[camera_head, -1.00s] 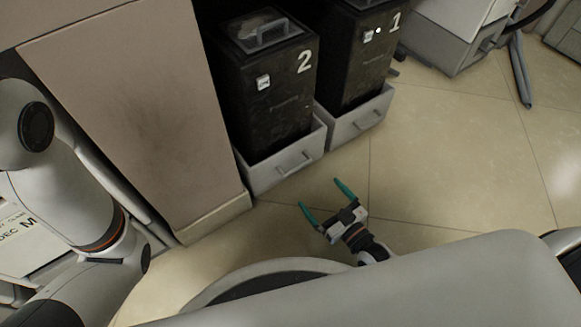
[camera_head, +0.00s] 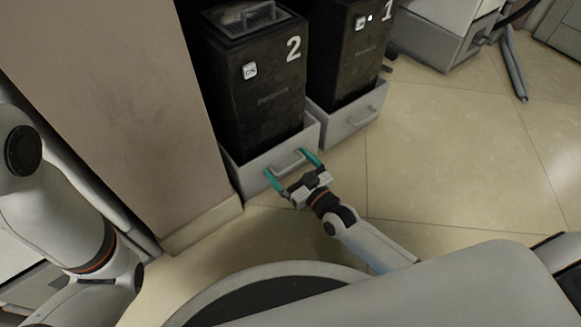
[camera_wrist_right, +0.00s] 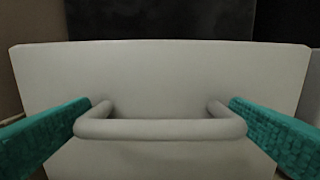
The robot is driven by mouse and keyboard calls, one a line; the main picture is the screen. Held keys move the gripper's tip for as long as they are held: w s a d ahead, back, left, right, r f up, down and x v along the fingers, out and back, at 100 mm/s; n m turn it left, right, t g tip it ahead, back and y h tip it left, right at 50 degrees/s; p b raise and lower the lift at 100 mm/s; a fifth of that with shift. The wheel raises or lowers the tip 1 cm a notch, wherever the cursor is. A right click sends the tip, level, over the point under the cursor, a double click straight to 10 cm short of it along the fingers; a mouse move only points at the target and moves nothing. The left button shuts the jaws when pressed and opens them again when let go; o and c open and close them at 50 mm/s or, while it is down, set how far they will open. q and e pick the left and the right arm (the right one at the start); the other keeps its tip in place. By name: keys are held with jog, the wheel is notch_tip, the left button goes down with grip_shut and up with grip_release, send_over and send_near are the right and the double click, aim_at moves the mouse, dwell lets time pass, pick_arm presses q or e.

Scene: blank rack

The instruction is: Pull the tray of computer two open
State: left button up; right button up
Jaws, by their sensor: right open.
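Computer two (camera_head: 254,88) is a black tower with a white 2, standing in a light grey tray (camera_head: 247,180). The tray's bar handle (camera_head: 290,161) is on its front face. My right gripper (camera_head: 293,170) is open, with its teal fingers on either side of the handle. In the right wrist view the handle (camera_wrist_right: 160,129) lies between the spread fingers, with the tray front (camera_wrist_right: 160,75) behind it. I cannot tell whether the fingers touch the tray front. My left arm is at the left of the head view, but its gripper is out of view.
Computer one (camera_head: 345,50) stands in its own grey tray (camera_head: 350,122), right beside tray two. A beige cabinet side (camera_head: 115,100) is close on the left. The tiled floor (camera_head: 440,160) to the right is clear.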

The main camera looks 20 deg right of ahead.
jog(key=c, duration=1.1)
jog(key=shift+s+d+p, duration=0.2)
jog(key=shift+s+p, duration=0.3)
jog(key=shift+s, duration=0.2)
jog(key=p+v, duration=0.9)
jog(key=v, duration=1.3)
jog(key=shift+s+d+p, duration=0.15)
jog(key=shift+s+p, duration=0.15)
jog(key=shift+s, duration=0.05)
jog(key=o, duration=1.1)
